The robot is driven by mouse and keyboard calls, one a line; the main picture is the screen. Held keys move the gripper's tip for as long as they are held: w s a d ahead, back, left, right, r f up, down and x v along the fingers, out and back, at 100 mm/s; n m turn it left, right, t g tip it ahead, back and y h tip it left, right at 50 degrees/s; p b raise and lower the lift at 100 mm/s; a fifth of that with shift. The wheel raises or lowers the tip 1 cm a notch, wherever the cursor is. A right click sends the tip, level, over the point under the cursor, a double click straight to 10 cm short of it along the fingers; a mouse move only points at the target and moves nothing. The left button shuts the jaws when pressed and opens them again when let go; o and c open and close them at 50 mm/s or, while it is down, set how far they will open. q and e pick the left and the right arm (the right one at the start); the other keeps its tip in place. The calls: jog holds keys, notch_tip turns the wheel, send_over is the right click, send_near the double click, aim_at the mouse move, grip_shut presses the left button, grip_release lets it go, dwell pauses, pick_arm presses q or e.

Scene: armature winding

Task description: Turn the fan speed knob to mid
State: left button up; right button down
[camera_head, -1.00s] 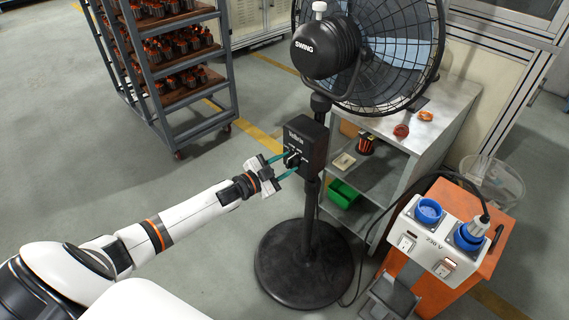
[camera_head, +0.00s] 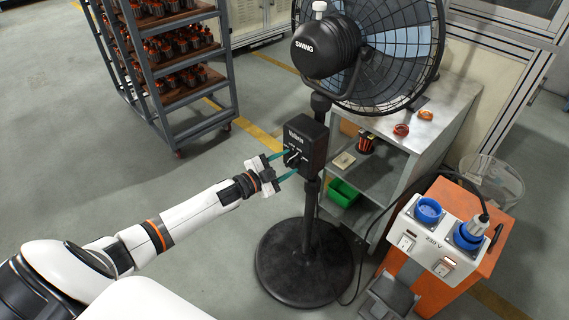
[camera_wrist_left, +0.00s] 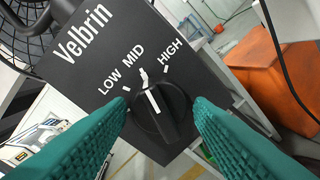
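The fan's black control box (camera_head: 310,142), marked Velbrin, sits on the fan pole. Its speed knob (camera_head: 292,158) is on the side facing my left gripper (camera_head: 283,164). In the left wrist view the black knob (camera_wrist_left: 160,113) shows large, with LOW, MID and HIGH printed above it. Its white pointer line points at the MID tick. The two green fingers of my left gripper (camera_wrist_left: 161,112) are apart, one on each side of the knob, with nothing gripped between them. The fingertips appear just in front of the knob. My right gripper is not in view.
The fan (camera_head: 370,50) stands on a round black base (camera_head: 304,262). Behind it is a grey bench (camera_head: 445,115) with a green bin (camera_head: 343,193). An orange socket cart (camera_head: 480,245) stands at right, a parts rack (camera_head: 180,75) at back left. Floor at left is clear.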

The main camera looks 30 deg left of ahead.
pick_arm(q)
jog(key=shift+o, duration=1)
jog(key=v, duration=1.2)
jog(key=shift+a, duration=0.1)
jog(key=s+a+f+n+g+y+p, duration=0.1)
jog(key=s+f+n+g+y, duration=0.45)
jog(key=f, duration=0.85)
jog(key=s+a+f+n+g+y+p, duration=0.1)
jog(key=s+f+n, duration=0.1)
jog(key=s+f, duration=0.9)
jog(key=s+d+f+n+g, duration=0.1)
jog(key=s+d+f+g, duration=0.2)
jog(key=s+d+f, duration=0.2)
jog(key=s+d+f+n+g, duration=0.1)
jog(key=s+d+f, duration=0.4)
jog(key=s, duration=0.6)
jog(key=s+d+f+n+g, duration=0.1)
jog(key=s+d+f+g, duration=0.3)
jog(key=s+f, duration=0.4)
jog(key=shift+s+d+f+g+h+p, duration=0.15)
jog(key=shift+d+f+g+h+p, duration=0.2)
jog(key=shift+d+p, duration=0.15)
